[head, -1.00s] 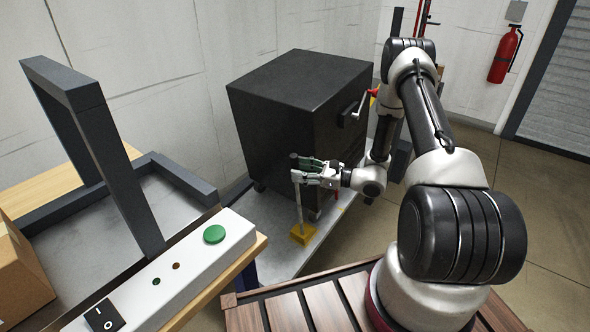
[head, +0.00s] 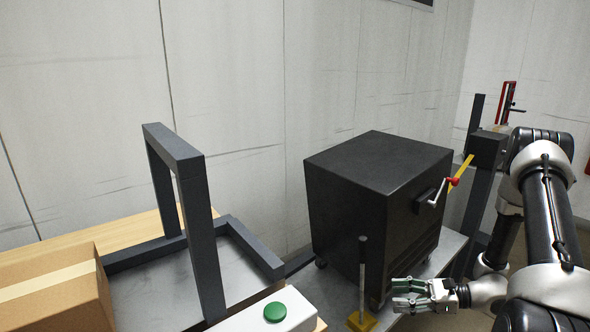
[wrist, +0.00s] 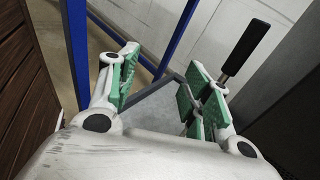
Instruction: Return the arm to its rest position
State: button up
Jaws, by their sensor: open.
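My gripper (head: 398,294) is at the lower right of the head view, low in front of the black cabinet (head: 372,190). Its green-padded fingers also show in the wrist view (wrist: 160,90); they are apart, with nothing clearly held between them. A thin upright rod with a dark grip (head: 362,250) stands in a yellow block (head: 362,321) just left of the fingertips. In the wrist view a dark-gripped handle (wrist: 245,47) shows beyond the right finger. My arm reaches in from the right edge of the head view.
The cabinet stands on a grey platform (head: 446,246) and has a red-ended crank (head: 440,192) on its front. At left are a dark frame (head: 205,250), a cardboard box (head: 50,290) and a white panel with a green button (head: 275,312). A wall closes the back.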

jog(key=s+d+r+n+g+h, duration=0.3)
jog(key=s+r+n+g+h, duration=0.15)
jog(key=s+r+n, duration=0.35)
jog(key=s+d+r+n+g+h, duration=0.35)
jog(key=s+r+n+h, duration=0.2)
jog(key=r, duration=0.45)
jog(key=s+r+n+t+h, duration=0.2)
jog(key=r+n+t, duration=0.1)
jog(key=r, duration=0.6)
jog(key=s+a+r+n+t+h, duration=0.1)
jog(key=s+r+n+t+h, duration=0.1)
jog(key=r, duration=0.7)
jog(key=s+n+t, duration=0.1)
jog(key=n+t, duration=0.1)
jog(key=shift+a+r+t+h, duration=0.15)
jog(key=shift+t+h, duration=0.15)
jog(key=shift+h, duration=0.1)
jog(key=shift+s, duration=0.1)
